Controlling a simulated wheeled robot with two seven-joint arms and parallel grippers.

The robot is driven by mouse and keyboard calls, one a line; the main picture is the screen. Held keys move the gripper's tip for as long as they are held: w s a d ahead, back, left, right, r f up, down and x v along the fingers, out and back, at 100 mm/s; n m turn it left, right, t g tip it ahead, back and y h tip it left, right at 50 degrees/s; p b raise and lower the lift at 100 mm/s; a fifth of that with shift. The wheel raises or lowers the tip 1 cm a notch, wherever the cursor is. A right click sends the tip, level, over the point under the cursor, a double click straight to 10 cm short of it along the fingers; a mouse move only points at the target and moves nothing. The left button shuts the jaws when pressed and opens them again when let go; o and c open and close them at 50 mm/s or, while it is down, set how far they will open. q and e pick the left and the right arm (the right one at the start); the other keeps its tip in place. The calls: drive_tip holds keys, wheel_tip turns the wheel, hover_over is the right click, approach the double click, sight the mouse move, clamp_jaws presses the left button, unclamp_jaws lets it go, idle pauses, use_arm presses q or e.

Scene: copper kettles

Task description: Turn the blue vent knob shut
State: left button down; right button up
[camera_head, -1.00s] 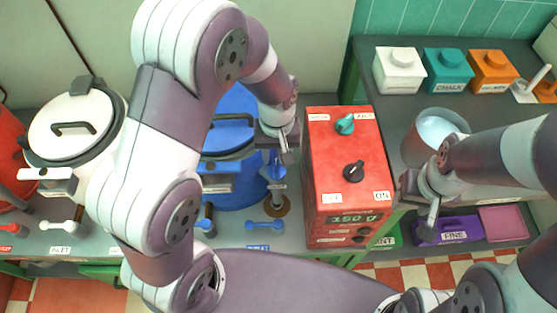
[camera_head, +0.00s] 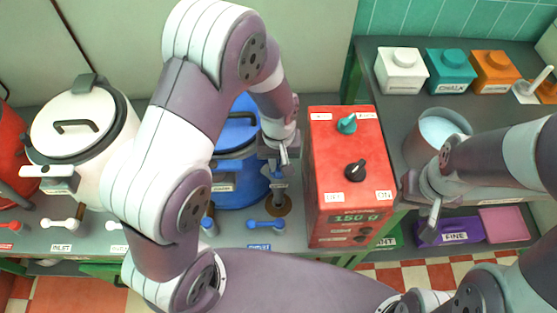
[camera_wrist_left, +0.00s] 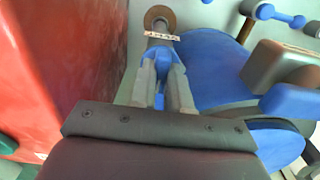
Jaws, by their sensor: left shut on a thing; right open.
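The blue vent knob (camera_wrist_left: 162,64) sits on a grey pipe beside the blue kettle (camera_head: 238,135). In the left wrist view the two fingers of my left gripper (camera_wrist_left: 164,88) stand on either side of the knob and are shut on it. In the head view this gripper (camera_head: 284,157) is between the blue kettle and the red control box, and it partly hides the knob. A small label (camera_wrist_left: 162,36) sits on the pipe just beyond the knob. How far the knob is turned I cannot tell. My right gripper (camera_head: 430,218) is open and empty, right of the red box.
The red control box (camera_head: 333,218) stands close to the right of my left gripper. A blue lever (camera_head: 266,224) lies in front of the pipe. A white kettle (camera_head: 84,125) stands at left. A metal pot (camera_head: 440,130) and coloured canisters stand on the right counter.

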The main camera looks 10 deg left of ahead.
use_arm(q)
drive_tip(key=m+p, duration=0.2)
drive_tip(key=m, duration=0.1)
drive_tip(key=shift+r+m, duration=0.15)
drive_tip(key=shift+m, duration=0.25)
drive_tip(key=m+p, duration=0.2)
drive_tip(key=m, duration=0.2)
drive_tip(key=shift+m, duration=0.3)
drive_tip(key=m+p, duration=0.1)
drive_tip(key=m, duration=0.3)
drive_tip(key=m+p, duration=0.1)
drive_tip(key=m, duration=0.4)
drive_tip(key=shift+p, duration=0.35)
drive_tip(key=shift+m, duration=0.3)
drive_tip(key=c, duration=1.1)
unclamp_jaws()
